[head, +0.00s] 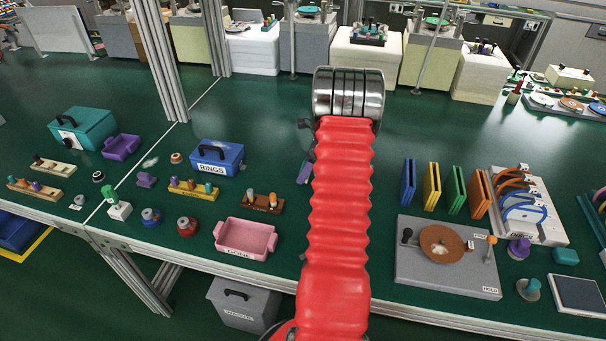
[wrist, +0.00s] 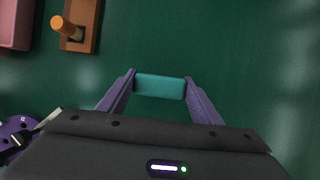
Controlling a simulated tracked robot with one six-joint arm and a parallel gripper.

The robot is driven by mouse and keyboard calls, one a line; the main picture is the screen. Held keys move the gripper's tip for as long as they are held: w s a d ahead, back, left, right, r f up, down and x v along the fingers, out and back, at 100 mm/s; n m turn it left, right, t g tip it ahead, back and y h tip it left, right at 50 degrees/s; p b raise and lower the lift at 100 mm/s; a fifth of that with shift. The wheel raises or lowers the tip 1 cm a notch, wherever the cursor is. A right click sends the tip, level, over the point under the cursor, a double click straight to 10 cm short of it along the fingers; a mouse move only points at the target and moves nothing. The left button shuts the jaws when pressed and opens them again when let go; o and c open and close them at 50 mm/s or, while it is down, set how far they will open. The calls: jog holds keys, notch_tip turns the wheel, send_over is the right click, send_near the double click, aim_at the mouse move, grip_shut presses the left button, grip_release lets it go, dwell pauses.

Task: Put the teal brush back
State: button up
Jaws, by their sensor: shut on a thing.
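The teal brush (wrist: 160,86) shows in the wrist view as a plain teal block shape between the two purple fingers of my gripper (wrist: 159,84). My gripper is shut on it, and dark green bench surface shows around it. I cannot tell its height above the bench. In the head view my red-sleeved arm hides the brush and most of the gripper. A brown wooden rack (head: 262,202) stands left of my arm with an orange-topped peg in it; one end also shows at the top left of the wrist view (wrist: 88,30).
Left of my arm are a pink tray (head: 245,237), a blue RINGS box (head: 217,158) and a yellow rack (head: 194,188). Right are upright coloured plates (head: 431,185) and a grey machine (head: 440,270) with a brown disc. Green bench beyond my arm is mostly clear.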

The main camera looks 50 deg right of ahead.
jog(key=shift+f, duration=0.75)
jog(key=shift+f, duration=0.1)
jog(key=o, duration=1.1)
jog(key=v, duration=1.2)
jog(key=shift+w, duration=0.1)
